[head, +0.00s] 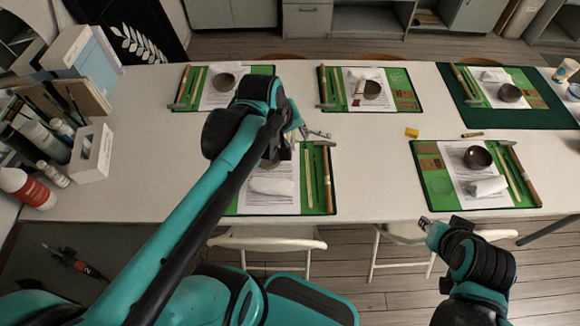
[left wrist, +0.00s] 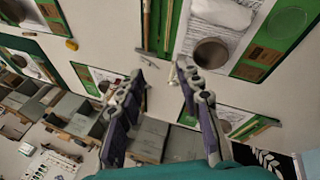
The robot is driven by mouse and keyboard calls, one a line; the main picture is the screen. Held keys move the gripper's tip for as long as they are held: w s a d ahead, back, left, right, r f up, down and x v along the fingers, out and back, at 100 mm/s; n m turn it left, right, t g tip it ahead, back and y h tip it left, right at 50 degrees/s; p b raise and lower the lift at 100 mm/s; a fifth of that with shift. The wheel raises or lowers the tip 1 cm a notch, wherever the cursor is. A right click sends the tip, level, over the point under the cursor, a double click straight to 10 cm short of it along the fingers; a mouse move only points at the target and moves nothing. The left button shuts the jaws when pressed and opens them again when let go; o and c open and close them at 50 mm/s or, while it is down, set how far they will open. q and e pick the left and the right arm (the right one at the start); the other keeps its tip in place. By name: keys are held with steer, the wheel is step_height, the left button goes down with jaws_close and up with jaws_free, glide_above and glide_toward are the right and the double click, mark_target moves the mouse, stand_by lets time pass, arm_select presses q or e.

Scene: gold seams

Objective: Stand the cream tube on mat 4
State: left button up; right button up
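A small cream upright thing, likely the cream tube (head: 360,88), shows beside the bowl on the back middle mat (head: 407,92). A small pale thing (left wrist: 173,73) also shows between the fingers in the left wrist view; I cannot tell what it is. No mat numbers are legible. My left gripper (head: 315,133) is above the table by the back edge of the front left mat (head: 331,190). In the left wrist view its fingers (left wrist: 160,85) are apart, with nothing clearly held. My right gripper (head: 426,224) is low at the table's front edge; its opening is too small to judge.
The front right mat (head: 436,190) and back left mat (head: 265,70) carry bowls, papers and tools. A dark green sheet (head: 545,110) lies under the back right mat. A yellow block (head: 411,132) and a brown stick (head: 472,135) lie between mats. Boxes and bottles crowd the left end.

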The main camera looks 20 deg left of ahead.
arm_select(q)
steer(key=s+d+f+m+t, duration=0.2)
steer(key=s+m, duration=0.6)
steer(key=m, duration=0.1)
steer(key=shift+d+f+y, duration=0.2)
steer(key=shift+d+y, duration=0.15)
steer(key=shift+y, duration=0.05)
stand_by(0.6)
